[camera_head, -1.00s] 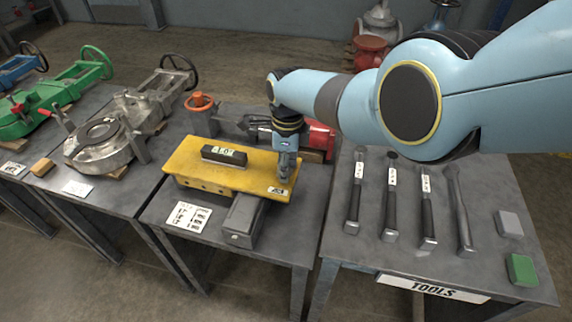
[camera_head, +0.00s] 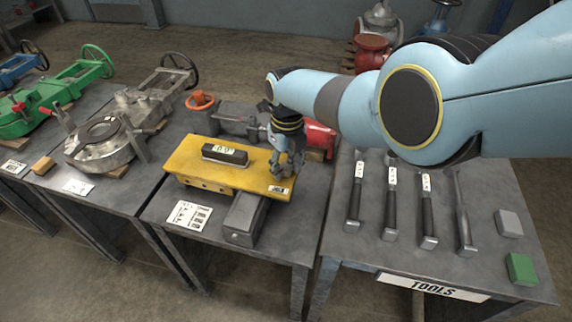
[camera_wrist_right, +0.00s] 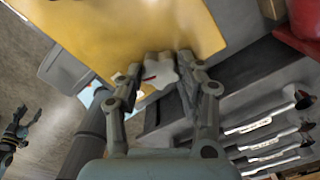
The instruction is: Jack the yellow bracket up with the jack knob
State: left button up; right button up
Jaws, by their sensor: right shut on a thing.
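The yellow bracket (camera_head: 205,173) is a flat plate on the middle table, with a small black digital level (camera_head: 225,155) on top. Its digits are too small to read surely. My right gripper (camera_head: 290,172) is over the bracket's right end, beside a small label (camera_head: 279,189). In the right wrist view my right gripper (camera_wrist_right: 161,74) is shut on the pale, lobed jack knob (camera_wrist_right: 159,68), which has a red mark, at the bracket's edge. My left gripper (camera_wrist_right: 20,125) shows at the wrist view's left edge, fingers apart, empty.
A grey block (camera_head: 245,218) sticks out under the bracket's front, beside a printed card (camera_head: 188,215). An orange handwheel (camera_head: 201,101) and red part (camera_head: 320,138) are behind. The tools table (camera_head: 335,228) at right holds several hammers and a green block (camera_head: 521,268).

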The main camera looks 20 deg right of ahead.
aim_at(286, 168)
jog(key=shift+s+f+m, duration=0.15)
jog(key=shift+f+m, duration=0.05)
jog(key=shift+m, duration=0.1)
jog(key=o, duration=1.2)
jog(key=shift+c, duration=0.2)
jog(key=shift+r, duration=0.1)
jog(key=shift+w+r, duration=0.1)
jog(key=shift+w, duration=0.1)
jog(key=shift+r, duration=0.55)
notch_tip(286, 168, up, 11)
jog(key=shift+s+f, duration=0.15)
